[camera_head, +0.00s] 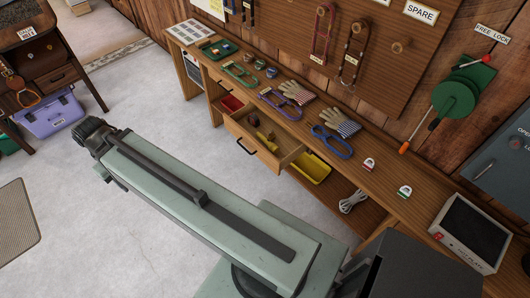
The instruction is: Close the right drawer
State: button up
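One drawer (265,157) of the long wooden bench stands pulled out. It has a wooden front with a black handle (245,147), and a few small brown and yellow items lie inside it. I cannot tell for sure whether it is the right drawer of a pair. My gripper (91,134) is dark, at the end of my pale green arm, over the floor well to the left of the drawer. It touches nothing that I can see. Its fingers are too small and dark to tell open from shut.
A red bin (232,103) and a yellow bin (314,167) sit low at the bench (390,190), either side of the drawer. A purple box (50,115) stands by a small cabinet at left. Pale floor between is clear.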

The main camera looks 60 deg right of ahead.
aim_at(290, 147)
jog(key=k, duration=0.7)
jog(key=z, duration=0.65)
jog(key=i, duration=1.1)
jog(key=z, duration=0.9)
jog(key=i, duration=0.75)
